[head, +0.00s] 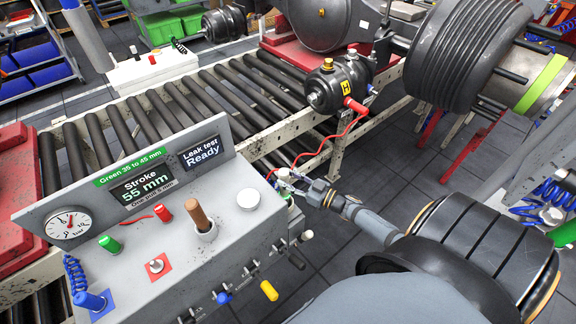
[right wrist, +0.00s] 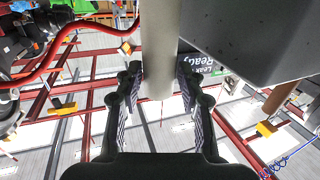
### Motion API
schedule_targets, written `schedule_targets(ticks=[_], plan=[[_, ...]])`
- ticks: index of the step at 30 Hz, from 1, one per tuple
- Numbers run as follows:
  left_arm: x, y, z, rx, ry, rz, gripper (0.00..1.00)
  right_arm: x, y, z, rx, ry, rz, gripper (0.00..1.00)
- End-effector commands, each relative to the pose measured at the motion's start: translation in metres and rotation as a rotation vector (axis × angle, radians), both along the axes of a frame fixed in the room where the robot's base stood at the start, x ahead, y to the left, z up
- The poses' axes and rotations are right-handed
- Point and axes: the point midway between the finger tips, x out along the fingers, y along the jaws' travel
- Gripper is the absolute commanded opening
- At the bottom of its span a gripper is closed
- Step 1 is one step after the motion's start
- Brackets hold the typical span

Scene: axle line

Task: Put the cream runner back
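My right gripper (head: 287,185) is beyond the right end of the grey test console (head: 150,245), near a small pale and green part. In the right wrist view its fingers (right wrist: 158,85) stand apart, with a pale cream-grey cylinder (right wrist: 160,50) between them and narrow gaps at its sides. I cannot tell whether this cylinder is the cream runner. A small cream-ended peg (head: 307,235) projects from the console's right side, below the gripper. My left gripper is not in view.
A red hose (head: 330,142) runs from the black brake chamber (head: 340,84) down close to my right gripper. The roller conveyor (head: 180,108) lies behind the console. Yellow (head: 269,290) and blue (head: 223,297) handles project from the console's front. Dark floor is open below the gripper.

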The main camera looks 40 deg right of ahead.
Motion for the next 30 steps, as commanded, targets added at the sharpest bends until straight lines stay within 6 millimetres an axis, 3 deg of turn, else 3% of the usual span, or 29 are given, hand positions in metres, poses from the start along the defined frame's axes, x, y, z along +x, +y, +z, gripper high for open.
schedule_targets(ticks=[4,14,17,24,30], plan=[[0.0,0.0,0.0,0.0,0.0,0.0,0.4,0.002,0.001,0.003,0.001,-0.008,0.002,0.59],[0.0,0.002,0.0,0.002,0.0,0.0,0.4,-0.002,-0.002,0.003,-0.001,-0.007,0.002,0.59],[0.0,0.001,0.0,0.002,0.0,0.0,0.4,-0.016,-0.008,0.003,-0.001,-0.005,0.003,0.59],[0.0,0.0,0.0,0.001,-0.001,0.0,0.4,-0.07,-0.031,0.003,-0.001,-0.005,0.005,0.59],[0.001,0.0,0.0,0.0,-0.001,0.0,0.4,-0.1,-0.044,0.004,0.001,-0.007,0.005,0.59]])
